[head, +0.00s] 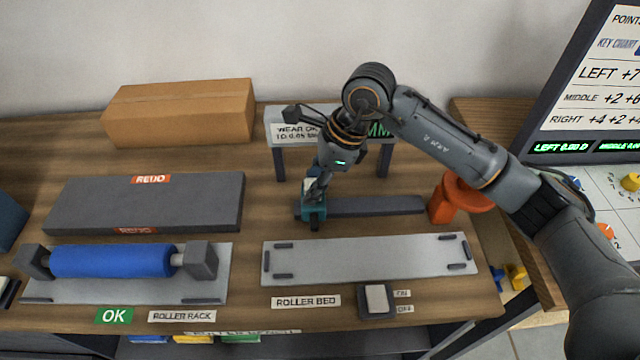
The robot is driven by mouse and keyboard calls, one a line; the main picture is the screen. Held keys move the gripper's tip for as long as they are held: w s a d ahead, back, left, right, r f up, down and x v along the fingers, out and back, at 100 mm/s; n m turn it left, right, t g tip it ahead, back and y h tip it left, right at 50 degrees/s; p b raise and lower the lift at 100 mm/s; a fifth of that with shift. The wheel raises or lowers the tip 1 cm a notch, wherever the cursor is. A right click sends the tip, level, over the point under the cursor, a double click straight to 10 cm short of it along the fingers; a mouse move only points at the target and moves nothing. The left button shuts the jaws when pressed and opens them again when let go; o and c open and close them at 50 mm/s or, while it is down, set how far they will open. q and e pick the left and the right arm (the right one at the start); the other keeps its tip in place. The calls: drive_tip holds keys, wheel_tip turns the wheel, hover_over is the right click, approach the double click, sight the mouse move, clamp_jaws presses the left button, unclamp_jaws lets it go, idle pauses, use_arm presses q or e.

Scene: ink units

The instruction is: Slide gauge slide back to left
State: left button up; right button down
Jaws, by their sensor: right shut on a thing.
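The gauge slide (308,211) is a small teal block at the left end of a dark grey rail (375,205) behind the roller bed. My right gripper (314,190) reaches down from above and is shut on the gauge slide. The fingers partly hide the top of the slide. A gauge stand (290,140) with a printed plate stands behind the rail, partly covered by my right arm. My left gripper is not in view.
The empty roller bed plate (365,258) lies in front of the rail. A blue roller (113,260) rests on the rack at left. A grey REDO pad (130,203), a cardboard box (180,112) and an orange post (455,198) stand around. A screen (590,90) is at right.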

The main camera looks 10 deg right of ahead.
drive_tip(key=shift+a, duration=0.15)
drive_tip(key=c, duration=1.1)
unclamp_jaws()
drive_tip(key=shift+o, duration=0.3)
drive_tip(key=shift+a, duration=0.2)
drive_tip(key=shift+d, duration=0.15)
drive_tip(key=shift+d+r, duration=0.1)
drive_tip(key=shift+r, duration=0.2)
drive_tip(key=v, duration=1.1)
drive_tip(key=shift+r, duration=0.15)
